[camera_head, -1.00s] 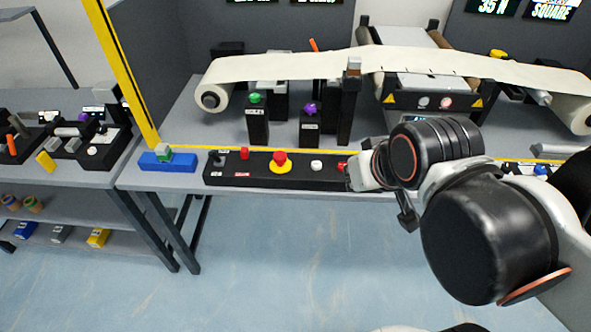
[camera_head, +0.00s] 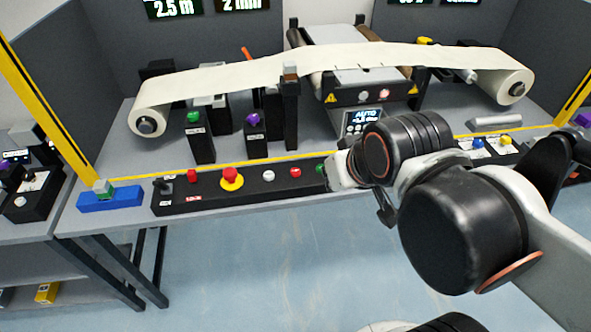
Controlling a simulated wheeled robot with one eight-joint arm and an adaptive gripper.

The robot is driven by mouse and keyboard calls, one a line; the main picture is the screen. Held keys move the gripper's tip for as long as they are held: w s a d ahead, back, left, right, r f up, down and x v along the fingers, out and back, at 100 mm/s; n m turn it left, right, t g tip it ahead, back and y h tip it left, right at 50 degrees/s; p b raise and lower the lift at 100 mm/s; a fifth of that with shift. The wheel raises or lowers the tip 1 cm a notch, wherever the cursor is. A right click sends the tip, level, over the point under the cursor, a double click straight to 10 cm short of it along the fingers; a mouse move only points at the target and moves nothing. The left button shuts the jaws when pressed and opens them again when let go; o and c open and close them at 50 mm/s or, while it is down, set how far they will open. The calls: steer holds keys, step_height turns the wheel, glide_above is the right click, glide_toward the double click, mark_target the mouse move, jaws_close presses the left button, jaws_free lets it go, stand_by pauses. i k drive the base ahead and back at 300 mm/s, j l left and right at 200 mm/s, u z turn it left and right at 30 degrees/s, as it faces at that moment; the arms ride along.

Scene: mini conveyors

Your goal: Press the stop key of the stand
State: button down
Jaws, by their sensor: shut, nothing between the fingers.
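A long black control panel (camera_head: 215,200) lies along the table's front edge. It carries a small red key (camera_head: 191,175), a red mushroom button on a yellow base (camera_head: 231,176), a white button (camera_head: 268,175) and another red button (camera_head: 295,172). A green button (camera_head: 320,168) shows at its right end, partly hidden by my arm. Key labels are too small to read, so I cannot tell which is marked stop. My gripper (camera_head: 385,212), seen small and partly behind my wrist, is shut and empty. It appears in front of the table edge, right of the panel, apart from the keys.
Behind the panel stand posts with a green knob (camera_head: 193,117) and a purple knob (camera_head: 253,119). A cream web (camera_head: 240,75) runs over rollers behind them. A blue block (camera_head: 110,199) lies left of the panel. The floor in front is clear.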

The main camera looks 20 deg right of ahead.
mark_target(294, 172)
steer(key=j+z, duration=0.1)
steer(key=j, duration=0.4)
steer(key=k+j+z, duration=0.1)
steer(key=j, duration=0.4)
steer(key=k+j+z, duration=0.1)
steer(key=j, duration=0.4)
